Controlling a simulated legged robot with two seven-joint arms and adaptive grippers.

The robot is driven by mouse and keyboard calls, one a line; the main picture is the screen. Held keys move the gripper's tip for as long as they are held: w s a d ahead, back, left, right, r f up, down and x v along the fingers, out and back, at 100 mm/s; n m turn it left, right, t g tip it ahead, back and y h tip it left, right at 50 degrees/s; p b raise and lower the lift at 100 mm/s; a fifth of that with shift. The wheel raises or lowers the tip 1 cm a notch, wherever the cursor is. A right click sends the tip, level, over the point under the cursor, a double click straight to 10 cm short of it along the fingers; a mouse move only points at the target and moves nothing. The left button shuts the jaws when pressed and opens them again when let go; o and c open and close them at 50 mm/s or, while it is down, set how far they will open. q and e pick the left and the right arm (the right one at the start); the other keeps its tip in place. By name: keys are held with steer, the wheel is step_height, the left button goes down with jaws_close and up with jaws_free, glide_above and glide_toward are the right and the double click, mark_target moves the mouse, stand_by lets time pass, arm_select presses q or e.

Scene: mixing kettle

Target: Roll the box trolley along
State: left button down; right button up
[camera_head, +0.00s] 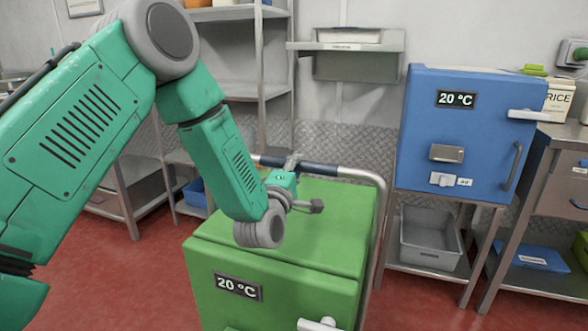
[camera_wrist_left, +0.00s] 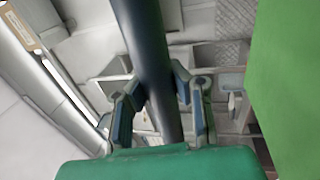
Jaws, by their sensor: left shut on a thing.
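The box trolley is a green box (camera_head: 310,231) with a 20 °C display, and a metal push rail with a dark blue grip bar (camera_head: 318,169) runs along its far side. My left gripper (camera_head: 291,163) reaches over the box and is shut on the grip bar. In the left wrist view the dark bar (camera_wrist_left: 146,50) passes between the two fingers (camera_wrist_left: 160,95), which touch it on both sides. The green box also shows at the right edge there (camera_wrist_left: 290,80). The trolley's wheels are out of view. My right gripper is not in view.
A blue 20 °C box (camera_head: 460,130) stands on a metal stand at the right, with a grey bin (camera_head: 430,240) below. Metal shelves (camera_head: 235,50) stand against the back wall. A steel table (camera_head: 565,180) is at far right. Red floor (camera_head: 130,270) is open at the left.

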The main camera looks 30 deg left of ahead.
arm_select(q)
steer(key=shift+w+a+f, duration=0.2)
steer(key=shift+w+f, duration=0.05)
steer(key=shift+w, duration=0.5)
steer(key=c, duration=1.7)
jaws_free()
steer(key=shift+s, duration=0.1)
steer(key=o, duration=0.3)
steer(key=shift+o, duration=0.2)
steer(key=shift+r, duration=0.1)
steer(key=v, duration=1.1)
steer(key=shift+s+d+f, duration=0.15)
steer(key=shift+s+f, duration=0.15)
steer(key=shift+s, duration=0.05)
